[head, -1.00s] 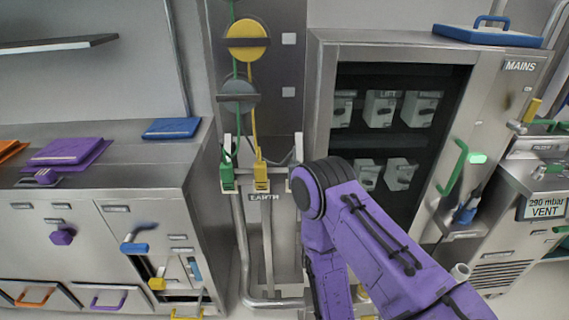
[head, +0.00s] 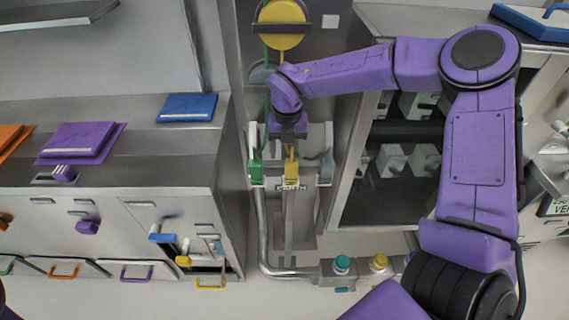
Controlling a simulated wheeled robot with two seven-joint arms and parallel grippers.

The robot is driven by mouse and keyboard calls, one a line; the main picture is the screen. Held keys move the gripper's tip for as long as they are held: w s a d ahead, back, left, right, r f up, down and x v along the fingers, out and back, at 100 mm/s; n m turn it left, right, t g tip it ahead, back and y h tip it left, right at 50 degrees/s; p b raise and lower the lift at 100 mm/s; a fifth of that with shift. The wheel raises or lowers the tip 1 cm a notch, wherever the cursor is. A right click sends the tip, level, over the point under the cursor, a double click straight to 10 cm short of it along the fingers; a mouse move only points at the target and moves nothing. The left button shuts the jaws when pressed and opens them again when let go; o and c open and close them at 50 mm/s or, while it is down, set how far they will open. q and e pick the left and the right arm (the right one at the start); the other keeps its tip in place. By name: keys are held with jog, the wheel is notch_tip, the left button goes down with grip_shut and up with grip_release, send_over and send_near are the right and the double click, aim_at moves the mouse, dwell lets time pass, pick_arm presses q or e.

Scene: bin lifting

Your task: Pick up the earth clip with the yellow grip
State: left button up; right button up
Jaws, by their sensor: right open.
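The earth clip with the yellow grip (head: 291,172) hangs in the middle of the rack above the EARTH label (head: 291,188). A clip with a green grip (head: 256,171) hangs to its left, and a grey clip (head: 326,167) to its right. My right gripper (head: 289,146) points down just above the yellow grip and hides the clip's upper part and cable. It is open; whether its fingers touch the clip I cannot tell. My left gripper is out of view.
The rack's side posts (head: 328,137) stand close on both sides of my right gripper. A yellow cable reel (head: 282,26) is on the wall above. An open-fronted cabinet (head: 350,190) stands to the right. Steel pipe (head: 264,240) runs below.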

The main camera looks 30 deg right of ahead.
aim_at(292, 162)
jog(key=s+f, duration=0.1)
jog(key=s+f+p, duration=0.1)
jog(key=shift+s+d+f, duration=0.25)
jog(key=shift+s+d, duration=0.05)
jog(key=f, duration=0.1)
jog(key=w+f, duration=0.1)
jog(key=f, duration=0.1)
jog(key=f+p, duration=0.1)
jog(key=shift+w+f, duration=0.25)
jog(key=shift+f, duration=0.15)
jog(key=shift+s+r, duration=0.25)
jog(key=c, duration=0.3)
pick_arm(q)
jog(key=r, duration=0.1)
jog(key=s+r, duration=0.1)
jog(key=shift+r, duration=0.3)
pick_arm(e)
jog(key=c, duration=1)
